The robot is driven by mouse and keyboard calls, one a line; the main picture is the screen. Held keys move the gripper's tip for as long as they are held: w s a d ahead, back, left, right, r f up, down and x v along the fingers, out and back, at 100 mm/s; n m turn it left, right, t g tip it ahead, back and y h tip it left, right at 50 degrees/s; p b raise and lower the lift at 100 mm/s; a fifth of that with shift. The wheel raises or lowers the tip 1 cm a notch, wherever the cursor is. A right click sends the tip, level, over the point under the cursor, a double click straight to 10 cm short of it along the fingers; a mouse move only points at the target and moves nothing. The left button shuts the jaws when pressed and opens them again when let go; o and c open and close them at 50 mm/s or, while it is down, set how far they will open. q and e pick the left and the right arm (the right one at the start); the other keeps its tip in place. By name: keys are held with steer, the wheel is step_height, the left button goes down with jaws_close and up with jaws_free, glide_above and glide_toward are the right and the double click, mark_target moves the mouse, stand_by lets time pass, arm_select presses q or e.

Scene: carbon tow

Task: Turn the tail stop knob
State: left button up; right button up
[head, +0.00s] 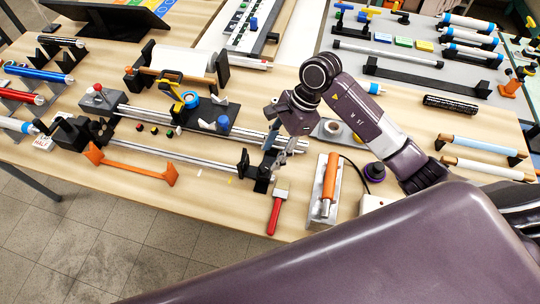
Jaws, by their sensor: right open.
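A winding rig with two long metal rails (185,154) lies along the wooden table. At its right end stands a dark tail stop block (258,180). I cannot clearly make out the tail stop knob; my gripper covers part of this end. My right gripper (280,148) is open, pointing down over the tail end of the rails. Whether its fingers touch anything cannot be told. My left gripper is not in view.
A red-handled brush (277,208) and an orange-handled roller (329,185) lie right of the tail end. A carriage with a blue knob (223,121) sits on the rails. An orange bracket (130,167) lies in front. A white roll (182,61) stands behind.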

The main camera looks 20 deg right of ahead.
mark_target(266, 166)
steer(key=p+x, duration=0.1)
steer(key=x, duration=0.2)
steer(key=shift+a+f, duration=0.2)
steer(key=shift+a, duration=0.05)
steer(key=shift+w+d+f, duration=0.1)
steer(key=shift+f, duration=0.4)
steer(key=shift+c, duration=0.6)
jaws_close()
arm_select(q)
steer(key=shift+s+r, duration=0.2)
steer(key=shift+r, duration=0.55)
